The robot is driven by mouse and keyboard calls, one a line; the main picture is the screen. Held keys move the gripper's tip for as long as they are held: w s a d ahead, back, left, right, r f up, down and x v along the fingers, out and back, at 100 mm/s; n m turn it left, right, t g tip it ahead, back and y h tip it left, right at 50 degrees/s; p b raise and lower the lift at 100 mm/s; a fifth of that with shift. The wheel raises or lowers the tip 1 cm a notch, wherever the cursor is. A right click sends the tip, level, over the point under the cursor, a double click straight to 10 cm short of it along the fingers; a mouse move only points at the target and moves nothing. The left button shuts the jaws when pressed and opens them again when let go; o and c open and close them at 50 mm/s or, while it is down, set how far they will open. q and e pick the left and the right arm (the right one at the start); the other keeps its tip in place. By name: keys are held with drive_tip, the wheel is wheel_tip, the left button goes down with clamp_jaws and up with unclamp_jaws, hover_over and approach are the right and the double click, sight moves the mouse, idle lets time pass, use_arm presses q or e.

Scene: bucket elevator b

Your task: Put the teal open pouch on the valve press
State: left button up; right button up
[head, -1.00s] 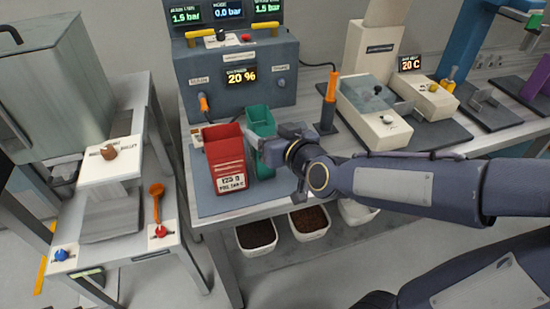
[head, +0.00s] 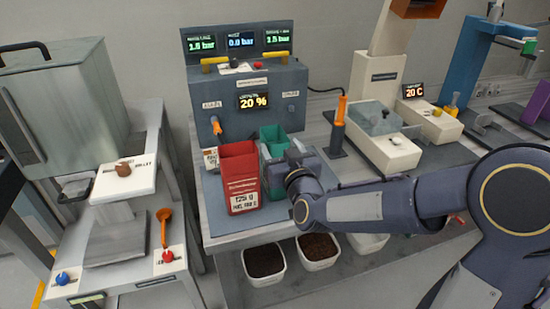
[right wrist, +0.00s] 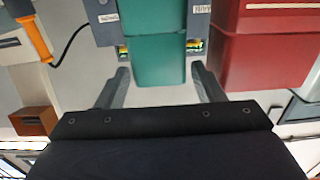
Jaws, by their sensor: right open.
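The teal open pouch (head: 275,135) stands upright on the grey-blue mat, just right of the red pouch (head: 240,178) in the head view. My right gripper (head: 270,165) is at its near right side; the arm hides its lower part. In the right wrist view the teal pouch (right wrist: 158,55) lies between the spread fingertips of the open right gripper (right wrist: 160,72), with a gap visible to the right finger. I cannot tell from the labels which bench machine is the valve press; a blue-framed press-like machine (head: 471,58) stands at the far right. My left gripper is not in view.
A grey gas console (head: 250,98) reading 20 % stands behind the pouches. An orange-handled tool (head: 340,110) and a white machine (head: 392,152) stand to the right. White bins (head: 318,263) sit on the shelf below. A scoop (head: 164,225) is at left.

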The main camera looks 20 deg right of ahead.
drive_tip(key=w, duration=0.4)
drive_tip(key=shift+s, duration=0.1)
drive_tip(key=c, duration=0.5)
